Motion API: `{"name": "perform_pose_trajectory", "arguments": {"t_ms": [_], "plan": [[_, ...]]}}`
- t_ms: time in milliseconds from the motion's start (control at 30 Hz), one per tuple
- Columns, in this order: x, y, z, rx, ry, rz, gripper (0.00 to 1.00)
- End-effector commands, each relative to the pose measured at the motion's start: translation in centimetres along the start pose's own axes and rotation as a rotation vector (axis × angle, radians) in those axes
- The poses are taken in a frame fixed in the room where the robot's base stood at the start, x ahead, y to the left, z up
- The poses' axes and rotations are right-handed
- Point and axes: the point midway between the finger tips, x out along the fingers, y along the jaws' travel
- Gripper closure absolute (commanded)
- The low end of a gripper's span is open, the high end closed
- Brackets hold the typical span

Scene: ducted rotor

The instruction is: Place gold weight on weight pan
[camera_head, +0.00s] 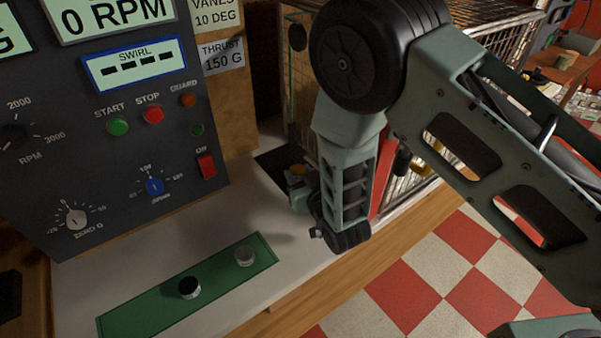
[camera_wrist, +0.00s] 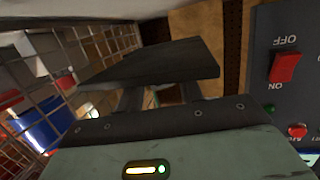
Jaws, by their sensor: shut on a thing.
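A small gold-coloured piece (camera_head: 298,169), which looks like the gold weight, shows at the tip of my gripper (camera_head: 297,187), beside the cage. My gripper is shut on it, and its fingers and wrist partly hide it. In the wrist view, a dark flat slab (camera_wrist: 150,64) lies across the far end of the gripper; I cannot tell whether it is the pan or part of the fingers. A dark flat patch (camera_head: 272,159) lies on the counter just behind the gripper. It may be the weight pan, but whether the weight touches it is hidden.
The control panel (camera_head: 75,140) stands at left, with a red switch (camera_head: 206,167). A wire cage (camera_head: 410,180) stands close on the right.

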Motion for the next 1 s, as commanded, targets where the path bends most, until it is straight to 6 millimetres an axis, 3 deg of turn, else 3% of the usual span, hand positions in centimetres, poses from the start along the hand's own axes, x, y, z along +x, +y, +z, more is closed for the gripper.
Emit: {"name": "perform_pose_trajectory", "arguments": {"t_ms": [300, 333, 400, 800, 1000], "plan": [[0.1, 0.0, 0.4, 0.0, 0.001, 0.0, 0.87], [0.1, 0.0, 0.3, 0.0, 0.001, 0.0, 0.6], [0.1, 0.0, 0.2, 0.0, 0.001, 0.0, 0.41], [-0.1, 0.0, -0.3, 0.0, 0.0, 0.0, 0.41], [-3.5, 0.0, 0.3, -0.001, -0.002, -0.001, 0.41]]}}
